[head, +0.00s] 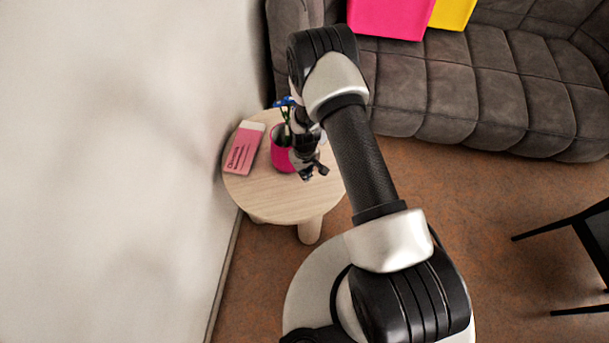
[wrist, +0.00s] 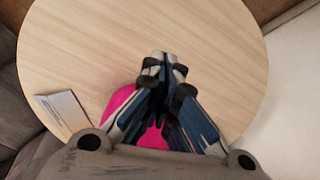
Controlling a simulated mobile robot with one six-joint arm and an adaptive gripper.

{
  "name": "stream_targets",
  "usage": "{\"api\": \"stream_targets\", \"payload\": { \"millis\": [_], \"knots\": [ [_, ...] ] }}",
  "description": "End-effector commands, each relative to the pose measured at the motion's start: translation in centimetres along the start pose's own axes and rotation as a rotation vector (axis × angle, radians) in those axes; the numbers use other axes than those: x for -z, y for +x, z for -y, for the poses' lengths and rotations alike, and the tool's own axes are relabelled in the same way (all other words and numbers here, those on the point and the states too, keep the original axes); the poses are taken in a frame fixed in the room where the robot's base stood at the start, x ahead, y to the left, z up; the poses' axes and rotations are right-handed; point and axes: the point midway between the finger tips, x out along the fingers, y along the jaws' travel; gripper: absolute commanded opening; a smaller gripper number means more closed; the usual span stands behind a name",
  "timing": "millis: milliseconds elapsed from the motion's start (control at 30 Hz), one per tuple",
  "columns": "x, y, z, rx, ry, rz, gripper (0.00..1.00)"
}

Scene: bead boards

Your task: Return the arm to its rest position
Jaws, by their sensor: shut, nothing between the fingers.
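My gripper (head: 315,173) is over the small round wooden table, pointing down, and it is shut with nothing in it. In the wrist view my gripper (wrist: 165,66) shows its fingertips together above the bare wood. My arm reaches from my base across to the table and hides part of its right side.
The round table (head: 280,200) carries a pink box (head: 244,150) and a magenta pot (head: 282,158) with blue flowers, close beside my gripper. A white wall (head: 110,170) stands at the left. A grey sofa (head: 430,95) is behind. A black chair (head: 590,240) stands at the right.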

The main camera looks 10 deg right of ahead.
Motion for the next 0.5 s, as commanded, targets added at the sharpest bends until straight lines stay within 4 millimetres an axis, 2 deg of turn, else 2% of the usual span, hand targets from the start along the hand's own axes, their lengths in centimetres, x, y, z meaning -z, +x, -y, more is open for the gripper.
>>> {"api": "stream_targets", "payload": {
  "millis": [33, 200, 333, 500],
  "knots": [
    [0.1, -1.7, 0.0, -0.001, -0.001, -0.002, 0.00],
    [0.0, -4.7, 0.0, 0.000, -0.001, 0.000, 0.00],
    [0.0, -6.1, 0.0, 0.000, -0.001, 0.001, 0.00],
    [-0.1, -6.6, 0.1, 0.001, -0.001, 0.003, 0.00]
  ]
}}
